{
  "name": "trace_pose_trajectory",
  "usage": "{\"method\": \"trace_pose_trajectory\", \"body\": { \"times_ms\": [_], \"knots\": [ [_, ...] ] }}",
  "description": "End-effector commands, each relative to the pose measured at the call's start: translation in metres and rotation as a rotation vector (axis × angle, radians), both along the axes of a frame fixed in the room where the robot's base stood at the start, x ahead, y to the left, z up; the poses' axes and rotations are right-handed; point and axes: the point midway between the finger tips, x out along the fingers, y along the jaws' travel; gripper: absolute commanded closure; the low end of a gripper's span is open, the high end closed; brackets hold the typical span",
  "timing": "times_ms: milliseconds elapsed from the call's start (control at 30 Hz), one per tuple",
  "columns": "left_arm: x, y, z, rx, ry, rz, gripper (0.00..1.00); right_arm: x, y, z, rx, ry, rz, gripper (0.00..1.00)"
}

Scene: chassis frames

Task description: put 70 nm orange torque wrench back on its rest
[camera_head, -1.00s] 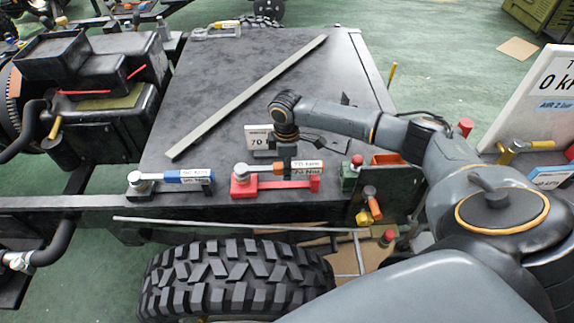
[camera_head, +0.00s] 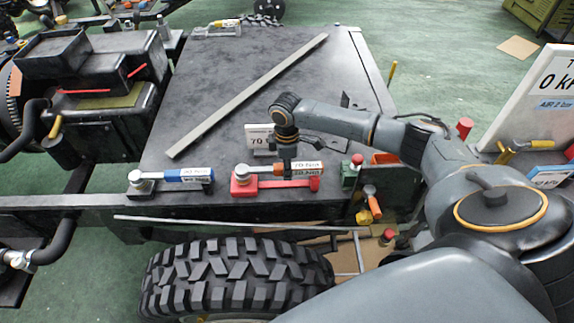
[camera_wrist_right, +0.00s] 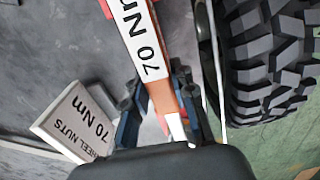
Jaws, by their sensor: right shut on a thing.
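The orange torque wrench (camera_head: 306,168), with a white 70 Nm label and a silver head at its left end, lies along the red rest (camera_head: 248,188) at the near edge of the dark plate. Whether it touches the rest or hangs just over it I cannot tell. My right gripper (camera_head: 287,167) points down and is shut on the wrench's handle. In the right wrist view, its two dark fingers (camera_wrist_right: 160,108) stand on either side of the orange handle (camera_wrist_right: 160,92). My left gripper is out of view.
A blue torque wrench (camera_head: 190,175) lies on its own rest to the left. A white 70 Nm sign (camera_head: 259,138) stands just behind the gripper. A long grey bar (camera_head: 250,95) crosses the plate. A green block with a red knob (camera_head: 352,172) is at right. A big tyre (camera_head: 235,280) is below.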

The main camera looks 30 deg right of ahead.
Motion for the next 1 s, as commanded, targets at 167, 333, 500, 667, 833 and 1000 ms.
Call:
{"method": "trace_pose_trajectory", "body": {
  "times_ms": [167,333,500,667,833,1000],
  "knots": [
    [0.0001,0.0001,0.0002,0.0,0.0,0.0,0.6,0.0007,0.0002,-0.0018,0.001,-0.002,0.0,1.0],
    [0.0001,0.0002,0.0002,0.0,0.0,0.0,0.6,0.0007,0.0002,-0.0019,0.001,-0.002,0.0,1.0],
    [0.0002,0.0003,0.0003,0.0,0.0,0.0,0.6,0.0008,0.0003,-0.0018,0.001,-0.002,0.0,1.0],
    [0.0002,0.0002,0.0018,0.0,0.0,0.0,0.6,0.0006,0.0006,-0.003,0.002,-0.001,0.0,1.0],
    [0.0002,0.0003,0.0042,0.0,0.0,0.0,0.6,0.0006,0.0008,-0.0061,0.002,-0.001,-0.001,1.0],
    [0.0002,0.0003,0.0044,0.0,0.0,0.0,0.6,0.0009,0.0008,-0.0078,0.001,-0.002,0.0,1.0]
  ]
}}
